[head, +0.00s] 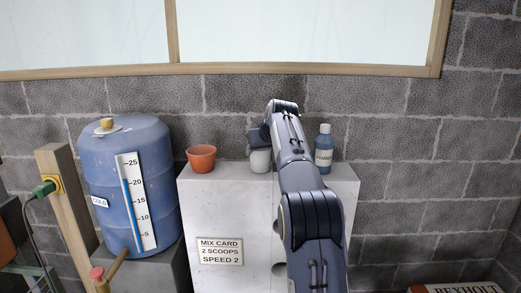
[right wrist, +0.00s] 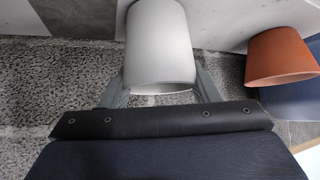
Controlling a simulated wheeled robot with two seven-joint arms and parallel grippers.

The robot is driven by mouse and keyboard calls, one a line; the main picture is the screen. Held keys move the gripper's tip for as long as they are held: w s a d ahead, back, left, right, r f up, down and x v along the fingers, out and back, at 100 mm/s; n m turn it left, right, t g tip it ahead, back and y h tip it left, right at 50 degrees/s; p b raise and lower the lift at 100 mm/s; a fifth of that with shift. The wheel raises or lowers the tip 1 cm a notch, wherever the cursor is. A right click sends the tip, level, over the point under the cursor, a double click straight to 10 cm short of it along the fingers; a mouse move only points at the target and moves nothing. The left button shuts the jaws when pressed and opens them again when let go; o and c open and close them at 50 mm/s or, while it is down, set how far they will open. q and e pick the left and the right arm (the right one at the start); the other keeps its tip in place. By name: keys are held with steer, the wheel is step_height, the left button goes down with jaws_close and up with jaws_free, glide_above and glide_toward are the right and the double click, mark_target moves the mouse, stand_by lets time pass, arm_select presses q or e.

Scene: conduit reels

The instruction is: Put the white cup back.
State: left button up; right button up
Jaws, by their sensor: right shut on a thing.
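The white cup (head: 260,161) is at the top of the pale block, between the orange cup and the blue bottle, partly hidden by my right arm. In the right wrist view the white cup (right wrist: 160,45) sits between the two fingers of my right gripper (right wrist: 163,88), which is shut on it. In the head view my right gripper (head: 258,145) is mostly hidden by my arm. I cannot tell whether the cup's base touches the block top. My left gripper is not in view.
An orange cup (head: 201,158) stands left on the pale block (head: 215,200); it also shows in the right wrist view (right wrist: 280,55). A blue bottle (head: 324,150) stands right of my arm. A blue tank (head: 120,185) is at left. A brick wall (head: 400,140) rises behind.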

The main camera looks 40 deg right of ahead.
steer(key=shift+f, duration=0.1)
steer(key=o, duration=1)
steer(key=shift+o, duration=0.2)
steer(key=shift+s+r, duration=0.1)
steer(key=shift+r, duration=0.15)
steer(key=b+v, duration=0.1)
steer(key=v, duration=1)
steer(key=shift+s+r, duration=0.25)
steer(key=shift+r, duration=0.05)
steer(key=shift+a, duration=0.1)
